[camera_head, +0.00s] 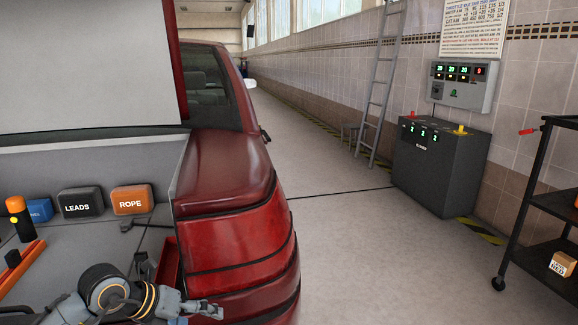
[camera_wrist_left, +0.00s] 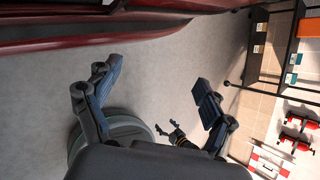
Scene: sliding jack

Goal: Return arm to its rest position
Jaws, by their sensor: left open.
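My left arm comes in at the bottom left of the head view, in front of the open back of the red car (camera_head: 225,180). Its gripper (camera_head: 205,310) is beside the car's red rear corner and looks empty. In the left wrist view the two fingers of this gripper (camera_wrist_left: 153,92) stand wide apart with only bare floor between them. A small dark pronged shape (camera_wrist_left: 173,133) below them looks like my right gripper, but it is too small to tell its state. No sliding jack is clear in either view.
The car's cargo area holds a LEADS case (camera_head: 81,202), a ROPE case (camera_head: 132,199) and tools. A grey control cabinet (camera_head: 440,165), a ladder (camera_head: 381,80) and a black shelf cart (camera_head: 540,210) stand at right. The floor (camera_head: 350,240) between is clear.

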